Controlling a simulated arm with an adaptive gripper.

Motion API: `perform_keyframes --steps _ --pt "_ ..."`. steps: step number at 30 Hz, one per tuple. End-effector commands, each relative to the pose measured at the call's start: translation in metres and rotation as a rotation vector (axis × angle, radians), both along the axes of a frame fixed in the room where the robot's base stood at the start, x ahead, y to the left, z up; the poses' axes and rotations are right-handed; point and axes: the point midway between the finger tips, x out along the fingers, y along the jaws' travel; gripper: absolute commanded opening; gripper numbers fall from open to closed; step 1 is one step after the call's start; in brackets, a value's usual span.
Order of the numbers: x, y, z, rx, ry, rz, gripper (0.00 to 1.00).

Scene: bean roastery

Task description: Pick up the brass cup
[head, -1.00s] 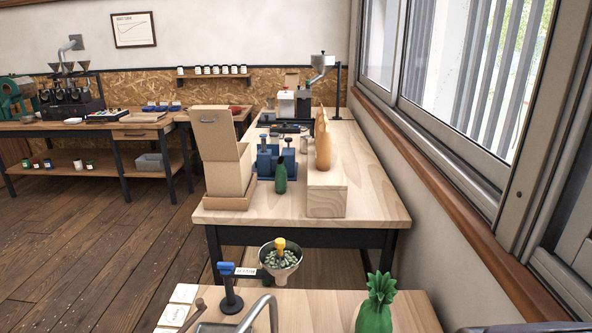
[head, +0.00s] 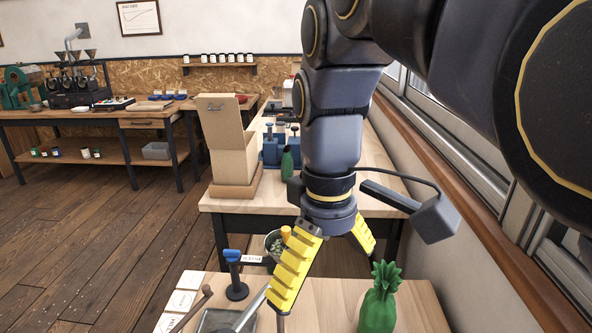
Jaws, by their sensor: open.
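I cannot pick out a brass cup for certain in the head view. My gripper (head: 326,275) hangs over the near table (head: 335,295), its two yellow fingers spread apart with nothing seen between them. Behind the left finger is a round metal bowl or hopper (head: 272,243) of greenish beans, with a yellow-topped item (head: 286,233) in it. The finger hides part of this bowl. My arm and fingers also cover part of the near table and the far bench, so a cup could be hidden there.
A green pineapple-shaped object (head: 378,298) stands right of my gripper. A blue-topped black tamper-like stand (head: 235,275) and white cards (head: 183,300) are to the left. An open cardboard box (head: 232,160) and a dark green bottle-like object (head: 287,163) stand on the far bench (head: 225,203).

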Motion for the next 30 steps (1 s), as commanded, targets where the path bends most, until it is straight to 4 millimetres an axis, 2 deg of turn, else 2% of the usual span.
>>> perform_keyframes --steps 1,3,6,15,24,30 --pt "0.018 0.021 -0.002 0.006 -0.005 0.101 0.91" --pt "0.035 0.045 -0.004 0.016 -0.016 0.223 0.91" --pt "0.051 0.072 -0.007 0.025 -0.027 0.356 0.91" --pt "0.076 0.133 -0.020 0.043 -0.048 0.624 0.91" --pt "0.086 0.178 -0.033 0.055 -0.062 0.801 0.91" --pt "0.085 0.174 -0.051 0.053 -0.060 0.791 0.91"
